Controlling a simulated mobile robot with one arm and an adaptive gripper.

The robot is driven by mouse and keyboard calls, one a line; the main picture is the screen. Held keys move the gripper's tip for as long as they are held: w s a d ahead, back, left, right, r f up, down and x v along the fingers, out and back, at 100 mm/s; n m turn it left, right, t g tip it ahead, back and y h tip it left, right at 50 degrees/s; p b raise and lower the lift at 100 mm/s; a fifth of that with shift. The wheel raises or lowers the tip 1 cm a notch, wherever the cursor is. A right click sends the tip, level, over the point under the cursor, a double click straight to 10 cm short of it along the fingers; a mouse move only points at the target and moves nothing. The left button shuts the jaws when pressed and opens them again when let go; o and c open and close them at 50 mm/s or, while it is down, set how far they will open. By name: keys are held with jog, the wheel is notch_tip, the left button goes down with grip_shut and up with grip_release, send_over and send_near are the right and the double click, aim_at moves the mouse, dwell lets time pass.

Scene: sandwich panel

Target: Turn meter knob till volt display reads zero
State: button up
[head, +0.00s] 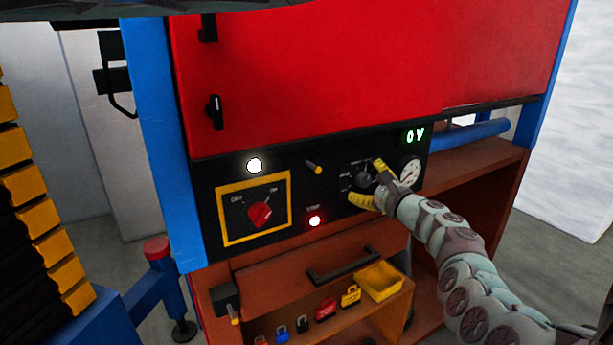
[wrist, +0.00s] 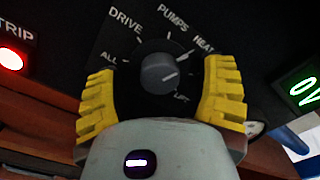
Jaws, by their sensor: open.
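The meter knob (wrist: 158,74) is a round dark grey dial on the black panel. Labels ALL, DRIVE, PUMPS, HEAT and LIFT ring it. Its pointer is hard to read and seems to lie on the right side, between HEAT and LIFT. In the head view the knob (head: 363,177) is partly covered by my gripper (head: 369,182). The gripper is open, one yellow finger on each side of the knob. The wrist view shows gaps between the fingers and the knob.
A red switch (head: 260,213) in a yellow frame, a lit red TRIP lamp (head: 315,221), a white lamp (head: 254,166) and a round gauge (head: 409,172) share the panel. Below are a drawer handle (head: 343,264), several padlocks and a yellow tray (head: 380,281).

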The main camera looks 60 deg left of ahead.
jog(key=d, duration=1.2)
jog(key=shift+s, duration=0.45)
dwell(0.4)
